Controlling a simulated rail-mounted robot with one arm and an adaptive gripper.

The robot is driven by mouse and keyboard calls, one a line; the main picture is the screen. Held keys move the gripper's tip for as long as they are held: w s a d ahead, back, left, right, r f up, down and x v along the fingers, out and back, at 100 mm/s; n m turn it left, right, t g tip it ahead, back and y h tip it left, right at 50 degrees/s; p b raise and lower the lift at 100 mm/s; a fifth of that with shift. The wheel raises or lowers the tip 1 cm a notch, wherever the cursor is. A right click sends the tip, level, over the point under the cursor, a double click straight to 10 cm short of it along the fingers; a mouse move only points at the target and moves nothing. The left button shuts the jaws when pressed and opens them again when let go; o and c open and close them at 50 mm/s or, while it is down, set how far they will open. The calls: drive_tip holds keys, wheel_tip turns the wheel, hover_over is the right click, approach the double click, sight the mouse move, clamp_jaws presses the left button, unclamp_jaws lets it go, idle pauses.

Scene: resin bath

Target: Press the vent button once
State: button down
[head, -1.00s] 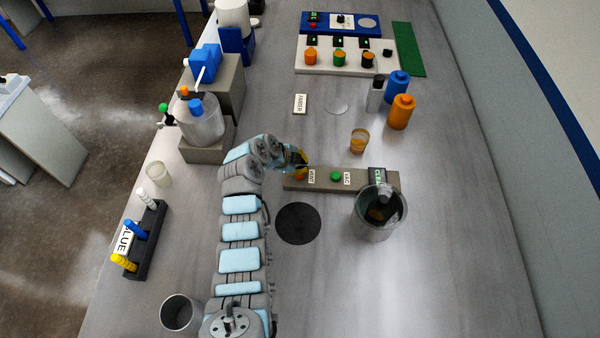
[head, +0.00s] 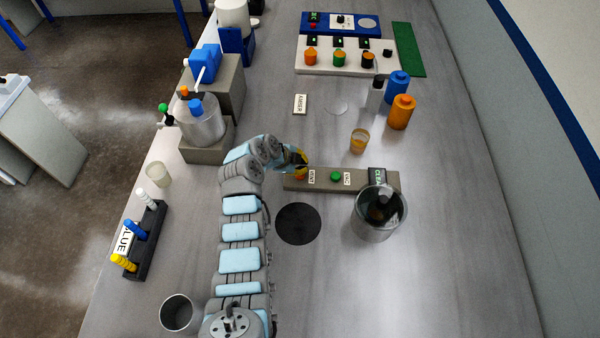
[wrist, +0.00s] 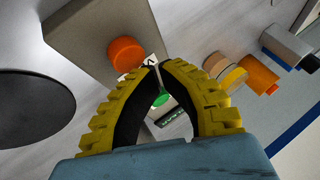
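The button panel (head: 290,185) is a long grey-beige block on the table. At its left end is the orange-red button (head: 299,177), beside a small white label that seems to read VENT. A green button (head: 336,176) labelled VAC sits farther right. My gripper (head: 303,165), with yellow fingers, is over the panel's left end and partly hides the orange button. In the wrist view, my gripper (wrist: 158,66) has its fingertips together with nothing between them. The orange button (wrist: 125,54) shows just left of the tips. The green button (wrist: 160,98) shows between the fingers. Contact cannot be told.
A steel pot (head: 374,232) stands against the panel's right end. A black disc (head: 298,223) lies in front of the panel. A small amber cup (head: 359,141) and orange and blue bottles stand behind. A vessel (head: 201,128) on a grey stand is at left.

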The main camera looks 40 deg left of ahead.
drive_tip(key=shift+f+b, duration=1)
drive_tip(key=shift+b, duration=0.9)
idle(0.9)
drive_tip(key=shift+r, duration=0.15)
idle(0.3)
drive_tip(key=shift+r, duration=0.85)
drive_tip(key=shift+r, duration=2.5)
